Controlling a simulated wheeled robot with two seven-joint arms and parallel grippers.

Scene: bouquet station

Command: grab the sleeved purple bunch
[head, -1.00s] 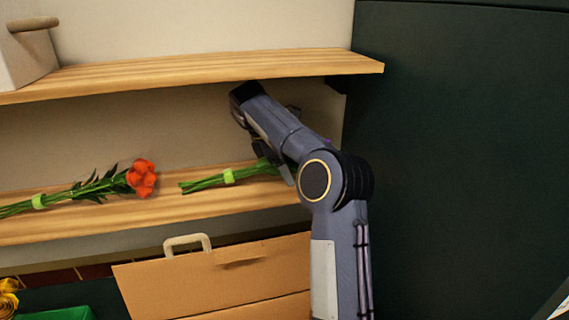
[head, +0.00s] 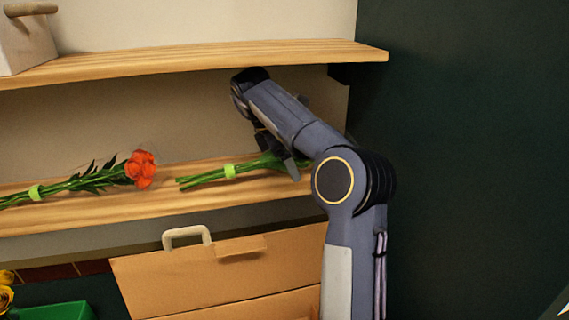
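A bunch of green stems with a light green band (head: 229,171) lies on the lower wooden shelf, stems to the left. Its flower end is hidden behind my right arm, so its colour does not show now. My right gripper (head: 277,153) points down at the leafy part of this bunch, right of the band. The arm link covers much of the gripper, and I cannot tell whether its fingers are open or touching the stems. My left gripper is not in view.
A bunch with an orange-red flower (head: 141,169) lies on the same shelf to the left. The upper shelf (head: 200,58) runs close above my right arm. A cardboard-coloured box with a handle (head: 190,275) stands below. A dark green panel (head: 460,150) borders the right.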

